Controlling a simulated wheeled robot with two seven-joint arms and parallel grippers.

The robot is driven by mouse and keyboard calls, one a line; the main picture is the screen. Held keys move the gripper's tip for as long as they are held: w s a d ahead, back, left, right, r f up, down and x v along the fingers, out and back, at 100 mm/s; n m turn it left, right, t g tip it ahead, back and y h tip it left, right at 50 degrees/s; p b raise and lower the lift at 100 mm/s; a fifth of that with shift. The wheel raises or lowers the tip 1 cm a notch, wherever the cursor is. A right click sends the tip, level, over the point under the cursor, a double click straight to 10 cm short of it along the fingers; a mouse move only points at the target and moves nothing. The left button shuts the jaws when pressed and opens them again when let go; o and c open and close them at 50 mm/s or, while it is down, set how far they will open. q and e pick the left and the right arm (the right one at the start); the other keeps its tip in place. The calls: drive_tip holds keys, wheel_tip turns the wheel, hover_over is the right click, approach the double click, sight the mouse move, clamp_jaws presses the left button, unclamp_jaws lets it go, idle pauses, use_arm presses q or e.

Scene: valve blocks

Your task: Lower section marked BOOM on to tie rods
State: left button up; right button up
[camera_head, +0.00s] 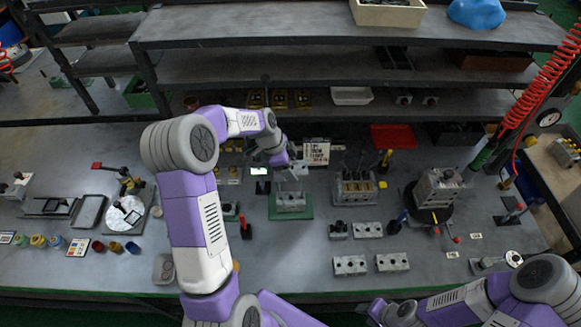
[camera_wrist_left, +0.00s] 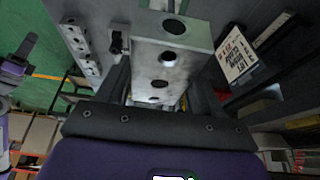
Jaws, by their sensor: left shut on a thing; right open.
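My left gripper (camera_head: 284,168) is above the green mat (camera_head: 274,213) near the middle of the bench. In the left wrist view it is shut on a grey metal section (camera_wrist_left: 146,66) with a row of round holes. No BOOM mark is readable on it. A grey block (camera_head: 292,202) rests on the green mat below the gripper. Thin upright rods seem to rise there, but the arm and gripper partly hide them. I cannot tell whether the held section touches the rods or block. My right gripper (camera_head: 384,312) is open and empty at the bottom edge.
A valve block assembly (camera_head: 354,190) stands right of the mat, and another (camera_head: 437,187) sits on a round dark stand. Loose grey blocks (camera_head: 350,265) (camera_head: 392,262) lie in front. Shelves (camera_head: 330,68) line the back.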

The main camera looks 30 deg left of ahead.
use_arm(q)
drive_tip(key=shift+f+b, duration=3.95)
drive_tip(key=shift+f, duration=0.55)
drive_tip(key=o, duration=1.5)
drive_tip(key=v, duration=0.7)
drive_tip(key=shift+r+p, duration=0.3)
drive_tip(key=shift+r, duration=0.05)
